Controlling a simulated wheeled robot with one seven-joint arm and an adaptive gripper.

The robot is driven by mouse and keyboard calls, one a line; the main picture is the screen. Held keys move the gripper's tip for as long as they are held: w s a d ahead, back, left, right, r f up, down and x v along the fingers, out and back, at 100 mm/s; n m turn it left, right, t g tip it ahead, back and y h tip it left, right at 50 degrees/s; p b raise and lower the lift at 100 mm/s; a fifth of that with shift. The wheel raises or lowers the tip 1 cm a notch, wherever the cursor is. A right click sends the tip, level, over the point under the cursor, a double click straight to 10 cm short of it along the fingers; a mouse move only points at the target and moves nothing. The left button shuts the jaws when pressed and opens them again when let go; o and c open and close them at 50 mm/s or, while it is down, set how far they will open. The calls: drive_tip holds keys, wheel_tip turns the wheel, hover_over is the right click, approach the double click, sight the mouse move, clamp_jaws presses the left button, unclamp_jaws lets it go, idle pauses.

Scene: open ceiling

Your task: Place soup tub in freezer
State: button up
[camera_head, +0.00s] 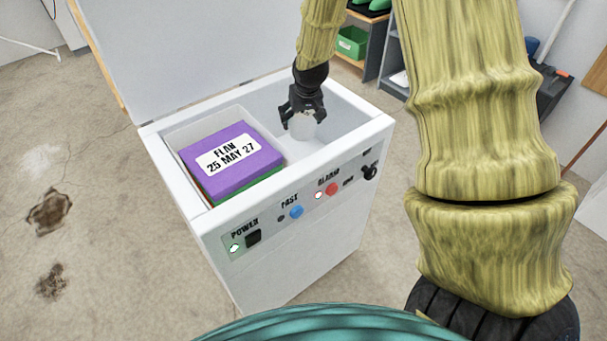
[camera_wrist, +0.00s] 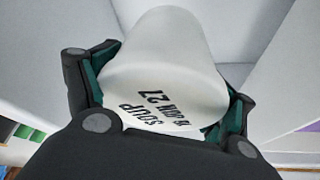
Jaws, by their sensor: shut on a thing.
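The soup tub (camera_wrist: 165,65) is a white cylinder with dark lettering that reads SOUP, held between the fingers in the wrist view. In the head view the tub (camera_head: 303,127) shows below my gripper (camera_head: 302,108). My gripper is shut on it. The freezer (camera_head: 290,245) is a white chest with its lid (camera_head: 190,45) raised. The tub is inside the freezer's opening, over the right compartment. I cannot tell whether its base touches the freezer floor.
A purple box (camera_head: 228,160) labelled FLAN sits in the freezer's left compartment, on top of something green. The front panel has buttons and a black knob (camera_head: 369,172). A shelf with a green bin (camera_head: 351,42) stands behind.

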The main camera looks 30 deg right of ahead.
sight(307, 130)
drive_tip(key=shift+f+b, duration=1.25)
drive_tip(key=shift+f, duration=0.65)
wheel_tip(307, 130, down, 10)
drive_tip(key=shift+r+b, duration=0.15)
drive_tip(key=shift+b, duration=0.75)
drive_tip(key=shift+r, duration=0.1)
drive_tip(key=o, duration=1.3)
drive_tip(key=p+v, duration=0.2)
drive_tip(key=v, duration=1)
